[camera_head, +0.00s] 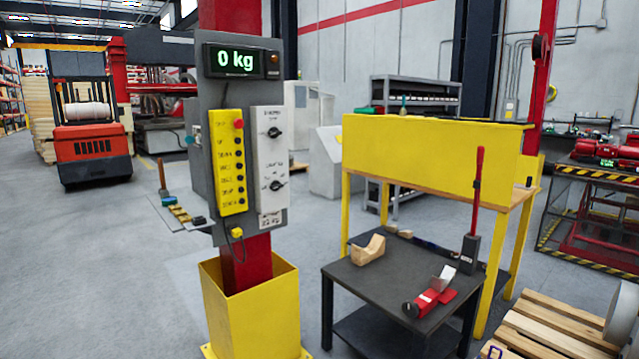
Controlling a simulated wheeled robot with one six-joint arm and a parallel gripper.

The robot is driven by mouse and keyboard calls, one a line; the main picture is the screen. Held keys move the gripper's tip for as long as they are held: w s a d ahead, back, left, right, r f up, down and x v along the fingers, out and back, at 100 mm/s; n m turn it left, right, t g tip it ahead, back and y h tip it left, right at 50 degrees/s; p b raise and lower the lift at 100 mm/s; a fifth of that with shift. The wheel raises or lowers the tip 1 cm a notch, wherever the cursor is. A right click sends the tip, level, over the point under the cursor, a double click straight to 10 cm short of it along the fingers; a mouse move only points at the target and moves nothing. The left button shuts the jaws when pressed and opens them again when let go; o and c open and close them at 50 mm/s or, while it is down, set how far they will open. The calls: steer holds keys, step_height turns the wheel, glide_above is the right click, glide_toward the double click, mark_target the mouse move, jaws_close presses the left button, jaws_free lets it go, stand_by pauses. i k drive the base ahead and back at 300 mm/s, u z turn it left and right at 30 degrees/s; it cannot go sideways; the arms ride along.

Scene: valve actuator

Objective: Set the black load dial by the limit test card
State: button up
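A grey control panel (204,92) stands on a red column. Its right side carries a white plate (264,155) with two black rotary dials, an upper one (275,132) and a lower one (277,185). The lettering beside them is too small to read, so I cannot tell which is the load dial. A small white label with black marks (271,220) sits at the plate's bottom; I cannot tell if it is the limit test card. The display (236,61) above reads 0 kg. My gripper is not in view.
A yellow button box (229,160) with a red top button sits left of the dials. A yellow guard (252,310) surrounds the column's base. A dark table (395,275) with tools stands to the right. Open floor (90,270) lies left.

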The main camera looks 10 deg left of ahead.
mark_target(276, 186)
steer(key=i, duration=0.85)
steer(key=u, duration=0.7)
steer(key=i, duration=0.85)
steer(key=u, duration=0.45)
